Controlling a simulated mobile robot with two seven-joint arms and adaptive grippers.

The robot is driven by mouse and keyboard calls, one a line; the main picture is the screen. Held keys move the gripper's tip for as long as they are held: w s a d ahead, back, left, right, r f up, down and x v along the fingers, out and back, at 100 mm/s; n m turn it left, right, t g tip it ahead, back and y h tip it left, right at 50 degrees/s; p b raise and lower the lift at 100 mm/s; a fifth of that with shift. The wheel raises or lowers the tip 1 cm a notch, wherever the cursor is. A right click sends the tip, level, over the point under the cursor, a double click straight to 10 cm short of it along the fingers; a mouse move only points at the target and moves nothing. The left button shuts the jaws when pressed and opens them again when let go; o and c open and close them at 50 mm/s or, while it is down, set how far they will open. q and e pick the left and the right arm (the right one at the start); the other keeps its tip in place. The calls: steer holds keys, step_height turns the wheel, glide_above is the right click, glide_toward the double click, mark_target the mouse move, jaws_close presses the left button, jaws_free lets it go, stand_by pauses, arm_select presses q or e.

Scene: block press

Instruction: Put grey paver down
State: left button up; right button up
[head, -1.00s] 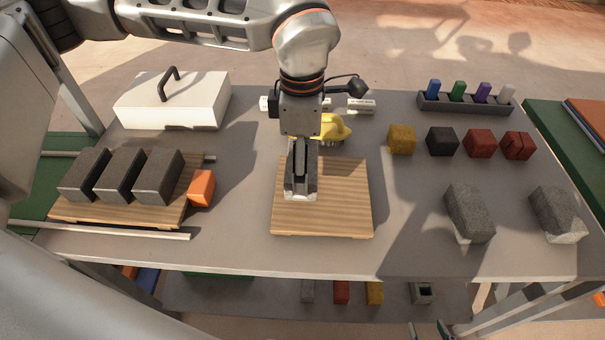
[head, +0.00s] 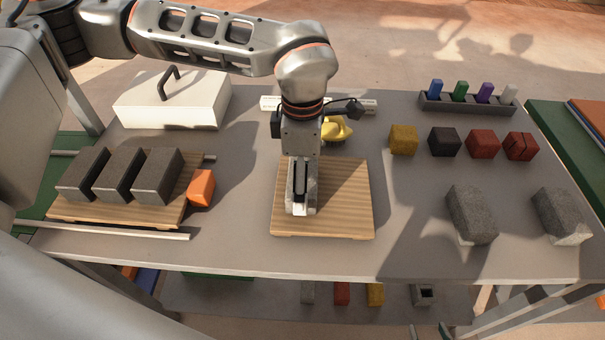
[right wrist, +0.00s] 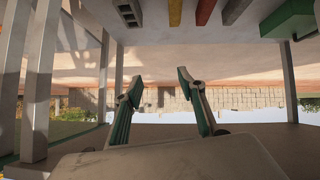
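A grey paver (head: 312,190) is on edge at my left gripper (head: 302,190), over the left part of the wooden board (head: 345,200) in the middle of the table. The left gripper points down and appears shut on the paver, covering much of it. The paver's lower end is at or just above the board; I cannot tell if it touches. My right gripper (right wrist: 156,80) is open and empty in the right wrist view. Only its tips (head: 428,332) show at the bottom edge of the head view, below the table's front edge.
Two grey pavers (head: 471,214) (head: 562,215) lie at right. Three dark pavers stand on a tray (head: 75,212) at left, beside an orange block (head: 201,187). A white handled lid (head: 172,102), yellow object (head: 337,130), coloured cubes and a peg rack (head: 465,105) are behind.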

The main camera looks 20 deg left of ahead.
arm_select(q)
steer(key=shift+r, duration=0.1)
step_height(320, 180, up, 12)
steer(key=p, duration=0.1)
steer(key=shift+p, duration=0.3)
stand_by(0.6)
